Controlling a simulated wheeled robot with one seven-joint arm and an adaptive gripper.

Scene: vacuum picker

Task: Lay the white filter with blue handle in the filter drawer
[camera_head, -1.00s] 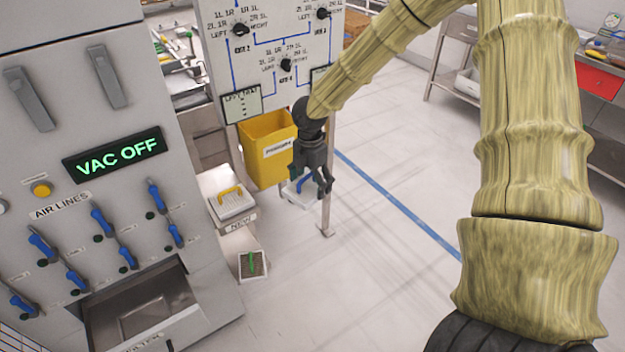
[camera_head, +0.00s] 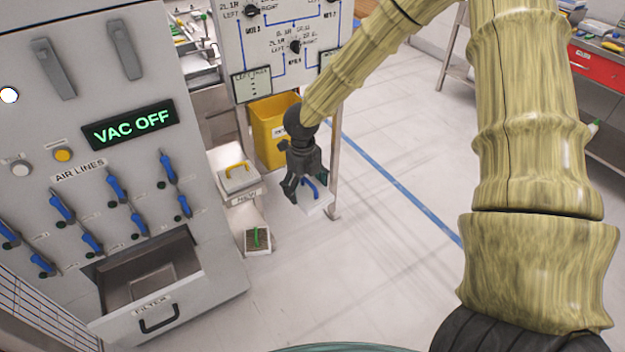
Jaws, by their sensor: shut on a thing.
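My gripper (camera_head: 308,190) points down in the head view and is shut on the blue handle of the white filter (camera_head: 317,204). The filter hangs under the fingers, partly hidden by them, in front of the thin metal post. The filter drawer (camera_head: 158,304) is pulled out at the bottom of the grey cabinet, at lower left, with a black handle on its front. Its visible inside looks empty. My gripper and the filter are to the right of the drawer and well apart from it.
A white filter with a yellow handle (camera_head: 237,177) lies on a stand labelled NEW. A dark filter with a green handle (camera_head: 257,239) is below it. A yellow bin (camera_head: 272,122) stands behind my gripper. Blue-levered air valves (camera_head: 115,188) line the cabinet above the drawer. Open floor lies to the right.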

